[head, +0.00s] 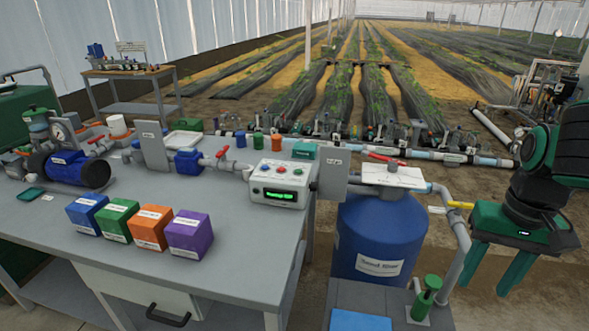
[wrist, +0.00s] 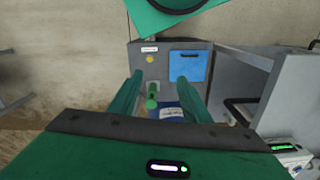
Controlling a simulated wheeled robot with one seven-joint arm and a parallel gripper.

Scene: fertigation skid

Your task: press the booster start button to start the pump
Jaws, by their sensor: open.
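A white control box (head: 278,184) with a lit green display and several small coloured buttons on top stands at the right end of the grey bench. The button labels are too small to read, so I cannot tell which one is the booster start button. The box also shows at the lower right edge of the wrist view (wrist: 292,156). A blue pump (head: 70,168) sits at the left of the bench. My gripper (head: 490,275) is at the far right, well apart from the box. In the wrist view its fingers (wrist: 160,80) are apart with nothing held between them.
The blue sand filter tank (head: 380,235) stands between the box and my gripper, with pipes beside it. A green-handled fitting (head: 427,292) and a blue pad (head: 360,320) are in front. Blue, green, orange and purple blocks (head: 187,234) line the bench's left front.

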